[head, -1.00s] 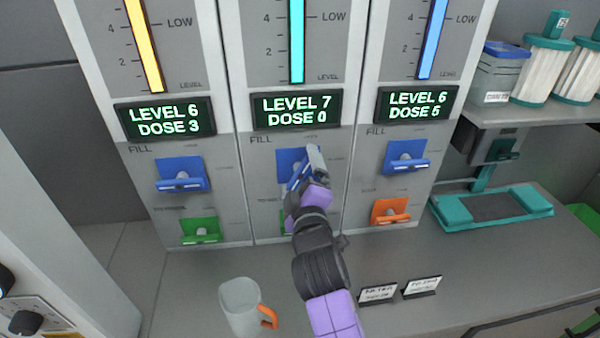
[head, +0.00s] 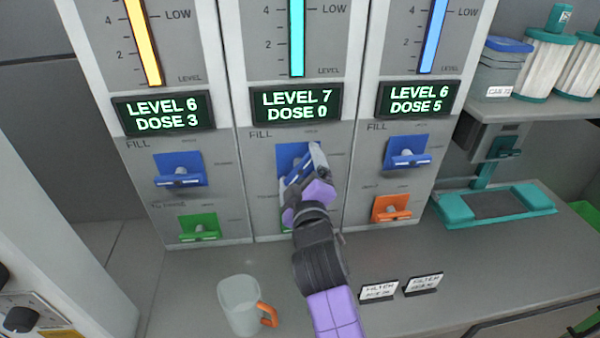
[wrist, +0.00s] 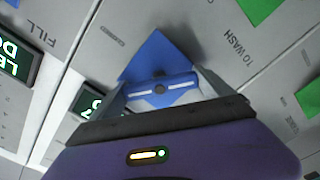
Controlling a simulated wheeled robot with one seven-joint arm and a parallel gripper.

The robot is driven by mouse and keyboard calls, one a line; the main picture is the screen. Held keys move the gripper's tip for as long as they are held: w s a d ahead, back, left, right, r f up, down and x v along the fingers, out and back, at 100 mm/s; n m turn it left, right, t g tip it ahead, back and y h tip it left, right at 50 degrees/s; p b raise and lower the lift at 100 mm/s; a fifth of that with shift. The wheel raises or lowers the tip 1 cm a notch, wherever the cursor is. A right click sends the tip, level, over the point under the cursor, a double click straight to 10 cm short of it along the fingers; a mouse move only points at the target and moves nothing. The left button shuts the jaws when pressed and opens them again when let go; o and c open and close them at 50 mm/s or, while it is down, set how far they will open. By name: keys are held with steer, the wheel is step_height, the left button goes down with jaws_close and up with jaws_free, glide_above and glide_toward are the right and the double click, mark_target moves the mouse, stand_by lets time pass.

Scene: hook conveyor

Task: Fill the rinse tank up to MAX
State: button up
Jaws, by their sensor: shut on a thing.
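Three dispenser columns stand side by side. The middle one has a cyan level bar (head: 297,38) and a display (head: 297,105) reading LEVEL 7, DOSE 0. Below it, under the word FILL, is a blue lever on a blue plate (head: 288,154). My gripper (head: 304,170) is at this lever, shut on its handle, and partly hides it. In the wrist view the blue lever handle (wrist: 170,87) sits between the two fingers of my gripper (wrist: 162,96). A green lever below is mostly hidden by my arm. I cannot read which column is the rinse tank.
The left column display (head: 163,111) reads LEVEL 6, DOSE 3; the right display (head: 418,98) reads LEVEL 6, DOSE 5. Their blue levers (head: 179,175) and (head: 408,157) are free. A mug (head: 240,305) with an orange handle and two small label cards (head: 378,291) stand on the counter.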

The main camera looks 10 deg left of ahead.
steer(key=m+b, duration=0.4)
steer(key=m, duration=0.1)
steer(key=shift+f, duration=0.2)
steer(key=m+b, duration=0.2)
steer(key=m, duration=0.3)
steer(key=shift+r, duration=0.1)
steer(key=shift+b, duration=0.3)
steer(key=o, duration=1.1)
steer(key=shift+s, duration=0.1)
steer(key=v, duration=0.7)
steer(key=shift+s+b, duration=0.35)
steer(key=shift+d+r, duration=0.1)
